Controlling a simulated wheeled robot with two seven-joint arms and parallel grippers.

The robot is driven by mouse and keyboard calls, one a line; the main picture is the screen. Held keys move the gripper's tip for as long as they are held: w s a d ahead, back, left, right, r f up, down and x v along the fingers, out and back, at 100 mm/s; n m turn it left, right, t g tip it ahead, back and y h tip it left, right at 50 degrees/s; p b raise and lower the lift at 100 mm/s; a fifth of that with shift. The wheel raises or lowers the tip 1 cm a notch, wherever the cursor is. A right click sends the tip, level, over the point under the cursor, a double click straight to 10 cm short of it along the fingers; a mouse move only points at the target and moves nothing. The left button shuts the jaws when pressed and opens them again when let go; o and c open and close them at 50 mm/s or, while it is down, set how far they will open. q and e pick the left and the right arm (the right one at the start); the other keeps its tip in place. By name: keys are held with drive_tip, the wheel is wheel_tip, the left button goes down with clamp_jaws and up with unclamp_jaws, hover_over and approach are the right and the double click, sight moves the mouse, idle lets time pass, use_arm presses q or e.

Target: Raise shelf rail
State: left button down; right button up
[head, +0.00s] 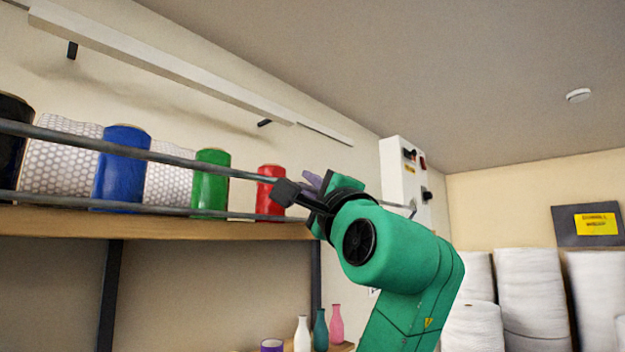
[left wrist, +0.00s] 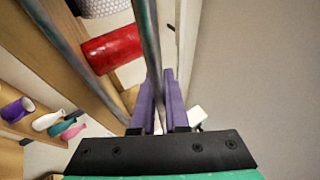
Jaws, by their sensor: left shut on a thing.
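The upper grey shelf rail (head: 150,154) runs along the front of the shelf, in front of the rolls, above a lower rail (head: 140,209). My left gripper (head: 309,184), with purple fingers, is at the right end of the upper rail. In the left wrist view the rail (left wrist: 148,45) runs down between the purple fingers (left wrist: 157,100), which are shut on it. The lower rail (left wrist: 72,63) shows apart to the left there. The gripper partly hides the rail's end. My right gripper is not in view.
Blue (head: 122,165), green (head: 210,182) and red (head: 268,190) rolls and bubble wrap stand on the wooden shelf (head: 150,224) behind the rails. A white switch box (head: 397,165) is on the wall behind my arm. Small bottles (head: 319,330) stand lower down. White rolls (head: 532,290) stand at right.

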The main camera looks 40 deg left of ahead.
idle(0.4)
use_arm(q)
drive_tip(key=c, duration=0.9)
unclamp_jaws()
drive_tip(key=shift+s+d+f, duration=0.15)
drive_tip(key=shift+f, duration=0.05)
drive_tip(key=b+v, duration=0.7)
drive_tip(key=v, duration=0.7)
drive_tip(key=shift+r, duration=0.15)
